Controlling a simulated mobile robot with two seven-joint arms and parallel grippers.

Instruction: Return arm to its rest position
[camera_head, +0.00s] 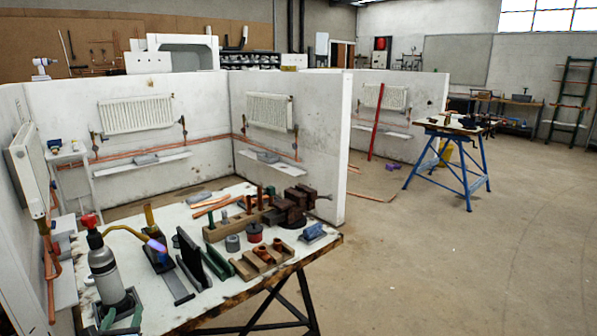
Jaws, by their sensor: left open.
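The rest of my left arm is out of view. My right gripper is not in view.
The bench holds a dark vise (290,209), wooden blocks (265,256), upright dark plates (189,248) and several copper pieces. White partition walls with radiators (136,115) stand behind. A blue-legged workbench (463,170) stands farther right. The floor (440,270) at right is clear.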

